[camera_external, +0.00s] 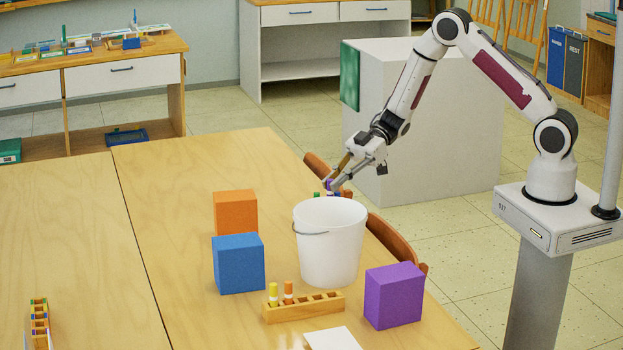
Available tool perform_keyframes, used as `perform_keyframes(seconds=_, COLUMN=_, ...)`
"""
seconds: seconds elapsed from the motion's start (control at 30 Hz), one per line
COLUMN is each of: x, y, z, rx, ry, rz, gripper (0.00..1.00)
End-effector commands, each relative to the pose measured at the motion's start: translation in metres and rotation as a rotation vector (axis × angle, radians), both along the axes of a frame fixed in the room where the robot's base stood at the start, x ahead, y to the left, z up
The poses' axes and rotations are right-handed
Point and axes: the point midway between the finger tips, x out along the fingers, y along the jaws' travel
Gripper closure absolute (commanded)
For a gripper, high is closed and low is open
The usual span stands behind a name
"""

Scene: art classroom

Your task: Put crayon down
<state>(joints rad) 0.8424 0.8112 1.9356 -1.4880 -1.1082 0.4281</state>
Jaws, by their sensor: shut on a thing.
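My gripper (334,182) is above the far side of the white bucket, near its rim, pointing down and left. It is shut on a crayon that is small and mostly hidden by the fingers; a purple bit (329,185) shows at the fingertips. Just behind the bucket rim, small green (317,194) and blue tips show, their lower parts hidden by the bucket. A wooden crayon rack (325,307) stands in front of the bucket. It holds a yellow crayon (273,292) and an orange crayon (288,290) at its left end; its other slots look empty.
The white bucket (330,250) stands among an orange cube (235,212), a blue cube (238,264) and a purple cube (393,296). A white sheet (333,339) lies at the front. Another rack (39,325) is at far left. Chairs (398,245) edge the table's right side.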

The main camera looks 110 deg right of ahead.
Motion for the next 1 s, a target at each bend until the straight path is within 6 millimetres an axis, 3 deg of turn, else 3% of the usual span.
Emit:
perform_keyframes(seconds=0.47, x=0.0, y=0.0, z=-0.005, rx=0.001, ry=0.0, rz=0.0, gripper=1.0)
perform_keyframes(seconds=0.8, x=0.0, y=0.0, z=-0.033, rx=0.001, ry=0.002, rz=-0.001, gripper=1.0)
perform_keyframes(seconds=1.0, x=0.0, y=0.0, z=-0.04, rx=0.0, ry=0.001, rz=0.0, gripper=1.0)
